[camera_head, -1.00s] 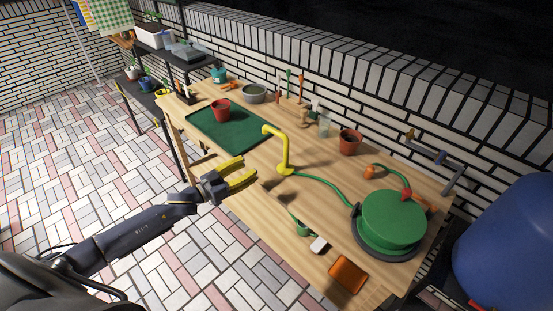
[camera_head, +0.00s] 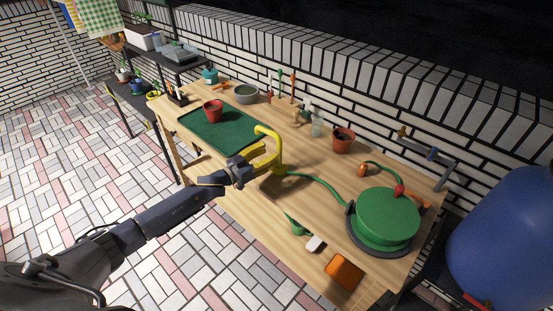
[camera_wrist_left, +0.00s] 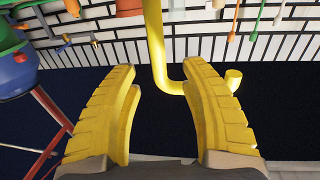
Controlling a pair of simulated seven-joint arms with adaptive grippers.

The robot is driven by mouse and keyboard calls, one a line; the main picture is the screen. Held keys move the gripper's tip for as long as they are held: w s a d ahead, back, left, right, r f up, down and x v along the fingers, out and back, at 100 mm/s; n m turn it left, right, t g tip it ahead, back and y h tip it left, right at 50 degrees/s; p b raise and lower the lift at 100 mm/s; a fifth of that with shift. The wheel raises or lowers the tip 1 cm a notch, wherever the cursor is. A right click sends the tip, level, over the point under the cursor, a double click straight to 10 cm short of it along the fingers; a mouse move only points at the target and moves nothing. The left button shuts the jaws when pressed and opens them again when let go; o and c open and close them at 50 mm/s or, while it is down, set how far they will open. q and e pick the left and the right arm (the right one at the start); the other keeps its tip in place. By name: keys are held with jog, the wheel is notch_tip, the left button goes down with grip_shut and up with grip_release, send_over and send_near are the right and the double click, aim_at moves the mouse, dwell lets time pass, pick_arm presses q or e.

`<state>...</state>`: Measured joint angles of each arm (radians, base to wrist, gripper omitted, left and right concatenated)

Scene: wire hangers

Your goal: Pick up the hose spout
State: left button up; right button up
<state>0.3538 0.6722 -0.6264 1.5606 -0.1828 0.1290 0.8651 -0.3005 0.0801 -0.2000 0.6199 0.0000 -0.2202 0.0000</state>
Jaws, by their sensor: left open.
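The hose spout (camera_head: 279,140) is a yellow bent tube standing on the wooden bench, with a green hose running from its base to the right. My left gripper (camera_head: 266,162), with yellow fingers, is open at the near side of the spout, and overlaps its lower part in the head view. In the left wrist view the spout (camera_wrist_left: 156,45) shows between the tips of the open fingers (camera_wrist_left: 160,70), and its bent end passes behind the right finger. I cannot tell whether a finger touches it. My right gripper is not in view.
A green hose reel (camera_head: 388,218) stands at the bench's right end. A green mat (camera_head: 215,138) with a red pot (camera_head: 212,110) lies left of the spout. A terracotta pot (camera_head: 342,140) and a bottle (camera_head: 317,125) stand behind. An orange block (camera_head: 343,272) lies near the front edge.

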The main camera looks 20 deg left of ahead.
aim_at(280, 147)
pick_arm(q)
jog(key=shift+x, duration=2.75)
jog(key=shift+r, duration=0.15)
jog(key=shift+s, duration=0.1)
jog(key=shift+c, duration=0.4)
grip_shut()
